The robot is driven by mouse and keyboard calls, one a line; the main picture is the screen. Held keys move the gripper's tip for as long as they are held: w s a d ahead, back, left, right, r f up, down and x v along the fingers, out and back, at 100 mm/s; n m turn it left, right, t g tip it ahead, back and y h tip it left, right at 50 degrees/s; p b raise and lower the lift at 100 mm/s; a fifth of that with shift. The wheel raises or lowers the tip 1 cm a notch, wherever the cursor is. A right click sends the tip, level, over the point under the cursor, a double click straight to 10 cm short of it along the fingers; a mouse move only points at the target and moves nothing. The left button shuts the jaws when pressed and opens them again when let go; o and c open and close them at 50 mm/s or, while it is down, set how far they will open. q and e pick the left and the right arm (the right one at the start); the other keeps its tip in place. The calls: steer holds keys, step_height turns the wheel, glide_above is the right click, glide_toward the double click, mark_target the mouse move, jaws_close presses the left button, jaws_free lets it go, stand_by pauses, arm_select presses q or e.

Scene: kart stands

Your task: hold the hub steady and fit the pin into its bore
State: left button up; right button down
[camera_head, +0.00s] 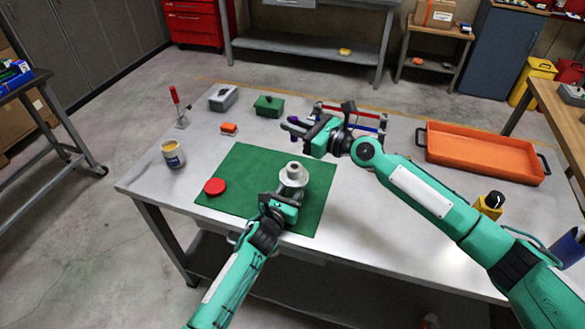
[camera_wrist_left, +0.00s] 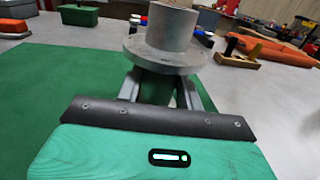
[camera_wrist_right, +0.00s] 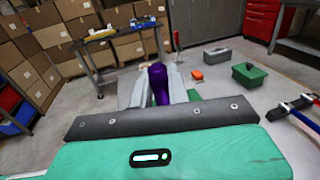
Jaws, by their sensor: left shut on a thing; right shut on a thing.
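The grey hub (camera_head: 294,172), a round flange with a raised collar, stands upright over the green mat (camera_head: 240,167). It also shows in the left wrist view (camera_wrist_left: 172,32). My left gripper (camera_head: 288,187) is shut on the hub from the near side, with its fingers below the flange. The purple pin (camera_wrist_right: 158,84) is between the fingers of my right gripper (camera_wrist_right: 158,92). In the head view my right gripper (camera_head: 298,127) is above and behind the hub, apart from it. The pin is mostly hidden by the fingers there. The inside of the bore is hard to make out.
A red disc (camera_head: 215,186) lies on the mat's left part. A can (camera_head: 173,154), a red-handled clamp (camera_head: 179,108), an orange block (camera_head: 229,128), a grey box (camera_head: 223,98) and a green box (camera_head: 268,105) stand left and behind. An orange tray (camera_head: 480,144) lies right.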

step_height(320, 180, down, 6)
steer(key=shift+f+n+g+y, duration=0.15)
steer(key=shift+n+g+y, duration=0.15)
steer(key=shift+g, duration=0.1)
steer(key=shift+f, duration=0.1)
steer(key=shift+f, duration=2.65)
steer(key=c, duration=1.3)
jaws_free()
steer(key=v, duration=1.2)
steer(key=shift+s, duration=0.1)
